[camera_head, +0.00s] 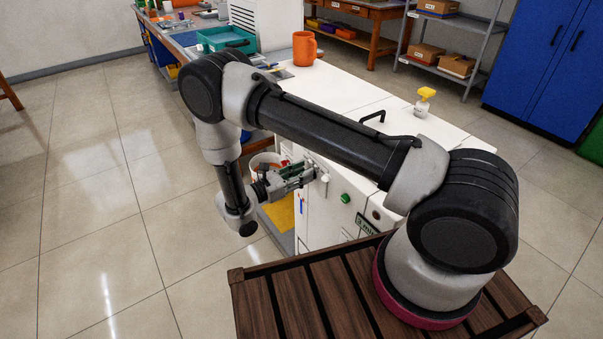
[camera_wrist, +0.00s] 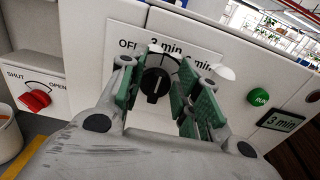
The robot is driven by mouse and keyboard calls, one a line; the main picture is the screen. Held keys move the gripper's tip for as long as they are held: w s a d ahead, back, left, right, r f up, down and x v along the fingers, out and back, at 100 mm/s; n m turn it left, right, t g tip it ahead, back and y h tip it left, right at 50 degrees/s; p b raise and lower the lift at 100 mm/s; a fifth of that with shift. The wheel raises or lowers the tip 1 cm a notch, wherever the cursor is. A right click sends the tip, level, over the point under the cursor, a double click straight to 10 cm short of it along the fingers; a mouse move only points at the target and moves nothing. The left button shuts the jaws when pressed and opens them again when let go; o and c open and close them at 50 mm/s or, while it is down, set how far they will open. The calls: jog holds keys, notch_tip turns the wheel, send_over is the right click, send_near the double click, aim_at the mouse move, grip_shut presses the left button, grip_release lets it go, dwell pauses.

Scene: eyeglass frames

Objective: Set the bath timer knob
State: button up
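The timer knob (camera_wrist: 157,84) is a round black dial on a white panel in the wrist view. A white mark shows on its lower part. Above it are the labels "OFF", "3 min" and another "min" label partly hidden by the right finger. My gripper (camera_wrist: 166,78) is open, its green-padded fingers on either side of the knob. I cannot tell whether either touches. In the head view my gripper (camera_head: 300,174) is at the cabinet front, and the knob is not clearly seen there.
A green RUN button (camera_wrist: 258,97) and a "3 min" sign (camera_wrist: 283,121) are right of the knob. A red SHUT/OPEN handle (camera_wrist: 36,100) is at left.

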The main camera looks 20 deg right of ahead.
jog(key=shift+d, duration=0.1)
jog(key=shift+c, duration=0.2)
grip_shut()
jog(key=shift+w+n, duration=0.1)
jog(key=shift+n, duration=0.3)
jog(key=shift+w+a+f+n, duration=0.15)
jog(key=shift+w+n, duration=0.1)
jog(key=shift+n, duration=1.2)
jog(key=shift+w+a+f+n, duration=0.1)
jog(key=shift+w+n, duration=0.15)
jog(key=shift+n, duration=1.25)
jog(key=shift+w+a+f+n, duration=0.15)
jog(key=shift+w+n, duration=0.1)
jog(key=shift+n, duration=1.2)
jog(key=shift+o, duration=0.2)
grip_release()
jog(key=shift+d, duration=0.1)
